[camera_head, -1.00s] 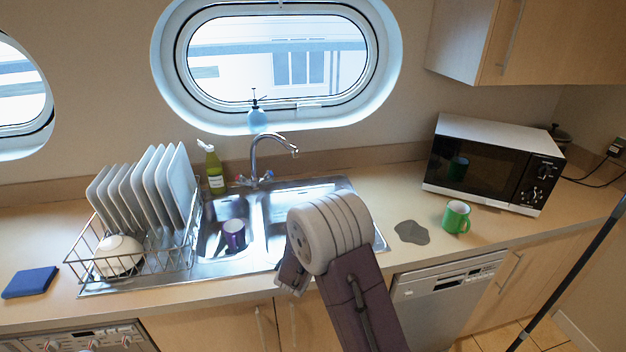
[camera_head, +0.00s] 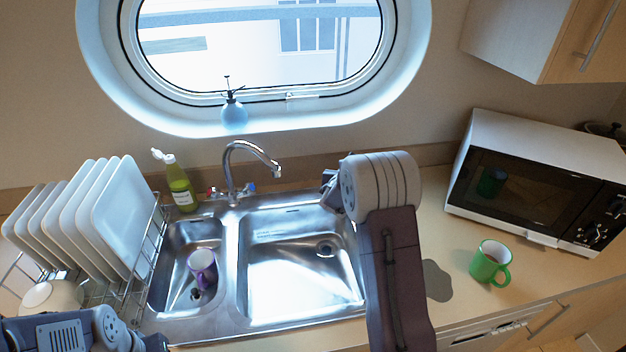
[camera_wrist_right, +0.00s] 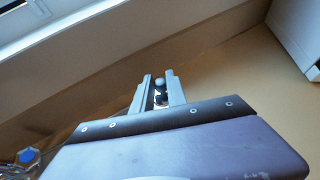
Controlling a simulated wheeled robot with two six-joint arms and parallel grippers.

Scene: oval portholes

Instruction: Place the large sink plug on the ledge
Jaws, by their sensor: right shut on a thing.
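My right gripper (camera_wrist_right: 157,92) is shut on the sink plug (camera_wrist_right: 160,86), a small dark piece with a rounded knob between the two fingers. In the head view a small part of the right gripper (camera_head: 328,182) shows over the back right of the sink, and the wrist hides the plug there. The likely ledge is the pale sill (camera_head: 285,122) under the oval porthole, above and behind the sink. My left arm shows at the bottom left of the head view; its fingertips are not visible.
The tap (camera_head: 250,160) and a green bottle (camera_head: 179,182) stand behind the sink (camera_head: 300,265). A purple mug (camera_head: 202,266) is in the small basin. A microwave (camera_head: 540,185) and green mug (camera_head: 490,262) are right.

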